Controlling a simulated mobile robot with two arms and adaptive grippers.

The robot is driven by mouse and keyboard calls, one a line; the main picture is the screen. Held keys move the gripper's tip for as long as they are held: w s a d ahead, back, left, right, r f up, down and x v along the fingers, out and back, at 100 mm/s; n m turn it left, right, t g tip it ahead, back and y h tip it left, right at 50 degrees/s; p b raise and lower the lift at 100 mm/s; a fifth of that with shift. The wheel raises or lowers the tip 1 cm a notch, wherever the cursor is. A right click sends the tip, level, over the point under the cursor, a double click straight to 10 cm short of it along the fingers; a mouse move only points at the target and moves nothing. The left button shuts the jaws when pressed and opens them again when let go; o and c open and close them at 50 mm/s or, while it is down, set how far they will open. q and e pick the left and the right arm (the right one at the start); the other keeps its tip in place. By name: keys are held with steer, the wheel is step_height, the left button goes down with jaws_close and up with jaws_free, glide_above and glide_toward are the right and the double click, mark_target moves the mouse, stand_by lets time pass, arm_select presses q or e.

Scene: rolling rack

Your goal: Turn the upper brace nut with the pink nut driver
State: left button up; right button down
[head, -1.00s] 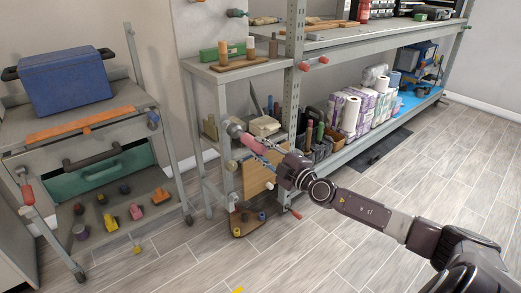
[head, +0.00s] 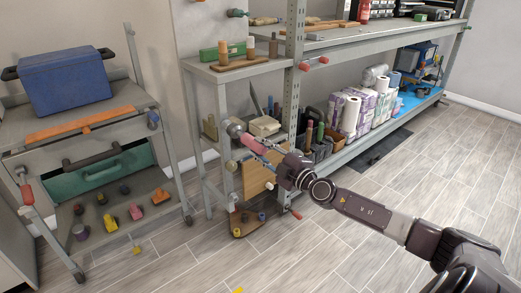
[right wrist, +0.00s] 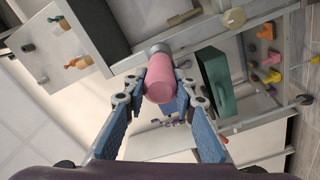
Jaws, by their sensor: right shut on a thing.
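The pink nut driver (head: 254,144) is in my right gripper (head: 267,150), at the side of the narrow grey rack. Its grey socket end (head: 235,130) points left and away from me, near a rack upright. The right wrist view shows the pink handle (right wrist: 160,82) end-on between the blue-padded fingers of my right gripper (right wrist: 160,98), which are shut on it. The upper brace nut cannot be made out; the socket end may cover it. I cannot tell whether socket and nut touch. My left gripper is in neither current view.
A pale round knob (head: 231,165) sits just below the socket. A wooden board (head: 257,175) leans below my gripper. A cart with a blue cooler (head: 65,82) stands at the left. Shelving with paper rolls (head: 350,113) is at the right.

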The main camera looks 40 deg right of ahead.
mark_target(254, 144)
arm_select(q)
steer(key=shift+s+f, duration=0.1)
steer(key=shift+s, duration=0.05)
arm_select(e)
steer(key=shift+r, duration=0.1)
steer(key=shift+w, duration=1.05)
arm_select(q)
steer(key=shift+w+r, duration=0.35)
steer(key=shift+r, duration=0.05)
arm_select(e)
steer(key=shift+w+a, duration=0.1)
steer(key=shift+w, duration=0.4)
steer(key=c, duration=2.2)
jaws_free()
jaws_close()
arm_select(q)
steer(key=shift+s+f, duration=0.1)
steer(key=shift+s, duration=0.15)
steer(key=shift+w, duration=0.15)
